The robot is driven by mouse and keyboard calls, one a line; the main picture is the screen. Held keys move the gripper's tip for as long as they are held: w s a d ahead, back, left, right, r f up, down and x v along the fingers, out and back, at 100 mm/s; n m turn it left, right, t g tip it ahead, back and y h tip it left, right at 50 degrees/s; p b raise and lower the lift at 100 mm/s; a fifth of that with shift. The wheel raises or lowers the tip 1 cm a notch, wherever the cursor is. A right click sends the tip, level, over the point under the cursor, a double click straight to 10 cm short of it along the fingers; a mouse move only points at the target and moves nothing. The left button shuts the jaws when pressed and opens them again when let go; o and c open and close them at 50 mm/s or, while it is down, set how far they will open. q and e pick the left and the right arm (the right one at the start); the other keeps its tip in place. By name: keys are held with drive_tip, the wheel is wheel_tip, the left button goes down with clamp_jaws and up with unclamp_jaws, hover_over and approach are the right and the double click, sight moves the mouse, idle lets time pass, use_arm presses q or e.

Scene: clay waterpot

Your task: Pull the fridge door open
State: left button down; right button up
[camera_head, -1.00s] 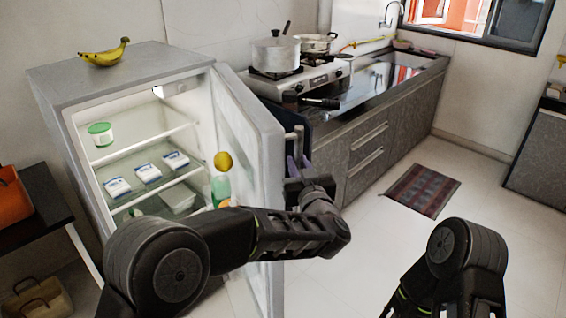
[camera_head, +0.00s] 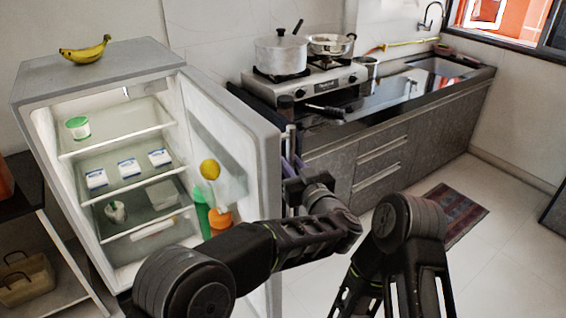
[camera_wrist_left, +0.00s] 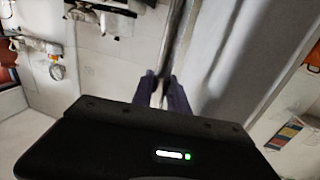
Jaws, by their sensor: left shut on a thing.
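The grey fridge (camera_head: 75,80) stands at the left with its door (camera_head: 262,185) wide open, the shelved inside in plain view. The door's inner side faces me. A pale vertical handle (camera_head: 290,137) is on the door's outer side, mostly hidden behind the door edge. My left gripper (camera_head: 292,166) reaches around that edge and is shut on the handle. In the left wrist view its purple fingers (camera_wrist_left: 160,93) sit on either side of the handle bar (camera_wrist_left: 178,45), beside the grey door (camera_wrist_left: 240,50). My right arm is folded at the lower right; its gripper is out of view.
Bananas (camera_head: 85,49) lie on the fridge top. Shelves hold white packs (camera_head: 128,168) and a green-lidded tub (camera_head: 77,127); bottles (camera_head: 203,212) stand in the door. A stove with a pot (camera_head: 281,54) and counter (camera_head: 400,90) are behind the door. Floor at right is clear around a mat (camera_head: 458,212).

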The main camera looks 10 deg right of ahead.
use_arm(q)
drive_tip(key=shift+w+d, duration=0.1)
drive_tip(key=shift+d, duration=0.05)
drive_tip(key=c, duration=1.3)
unclamp_jaws()
